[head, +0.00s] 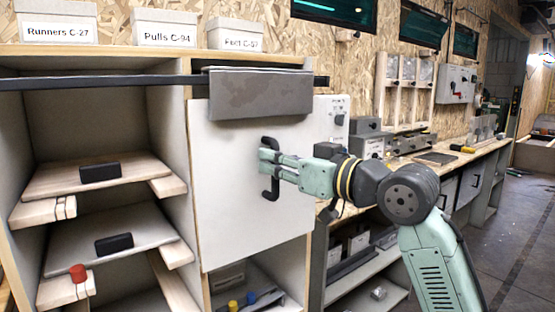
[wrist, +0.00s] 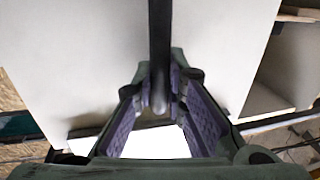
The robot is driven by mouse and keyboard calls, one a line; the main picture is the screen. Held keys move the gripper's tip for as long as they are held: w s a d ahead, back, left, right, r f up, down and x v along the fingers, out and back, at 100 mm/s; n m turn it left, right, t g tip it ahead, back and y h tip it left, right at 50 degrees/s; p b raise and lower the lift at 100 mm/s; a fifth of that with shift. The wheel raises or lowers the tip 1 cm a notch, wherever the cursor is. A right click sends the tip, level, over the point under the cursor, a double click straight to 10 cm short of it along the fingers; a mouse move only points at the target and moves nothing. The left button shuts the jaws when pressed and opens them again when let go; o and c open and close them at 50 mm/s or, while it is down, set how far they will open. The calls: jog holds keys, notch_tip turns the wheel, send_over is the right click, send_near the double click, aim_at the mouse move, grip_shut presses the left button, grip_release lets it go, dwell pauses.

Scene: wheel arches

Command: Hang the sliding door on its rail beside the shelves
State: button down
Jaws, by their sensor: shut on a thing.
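The sliding door is a plain pale panel (head: 225,190) in front of the right bay of the shelves in the head view. It fills much of the wrist view (wrist: 70,60). Its black handle (head: 271,190) stands upright and passes between my fingers in the wrist view (wrist: 160,45). My gripper (head: 268,160) is shut on this handle; its purple pads flank it in the wrist view (wrist: 160,90). The dark rail (head: 130,82) runs across the shelf front near the top. A grey stained plate (head: 262,95) covers the rail above the door, hiding whether the door's top engages it.
Labelled boxes (head: 165,27) stand on top. A workbench (head: 440,158) with tools runs along the wall at right. Floor is free at far right.

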dwell(0.3)
jog(key=c, duration=1.6)
grip_release()
jog(key=shift+o, duration=0.2)
